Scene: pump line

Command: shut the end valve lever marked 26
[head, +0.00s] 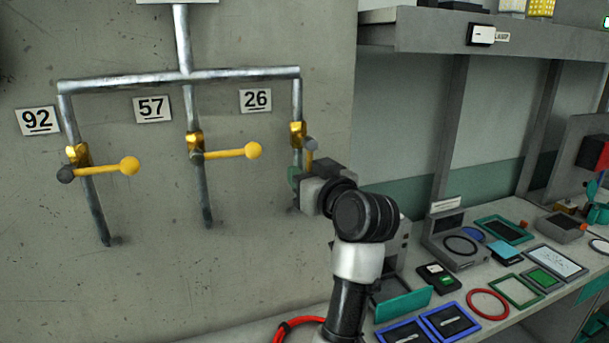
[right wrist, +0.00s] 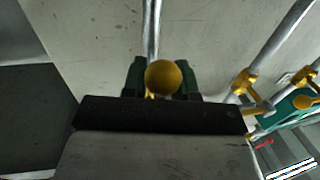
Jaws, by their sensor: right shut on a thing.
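The valve marked 26 has a brass body (head: 297,133) on the right-hand branch of the pipe, below its number plate (head: 256,100). In the right wrist view, the lever's yellow ball end (right wrist: 165,77) sits between the two dark green fingers of my right gripper (right wrist: 162,80), which is shut on the lever. My left gripper is not in view.
Valve levers 57 (head: 232,153) and 92 (head: 108,167) stick out to the right across their pipes, left of my right gripper. A bench (head: 500,322) with several trays and frames stands at the right, under a shelf (head: 440,32). A red ring (head: 488,304) lies on it.

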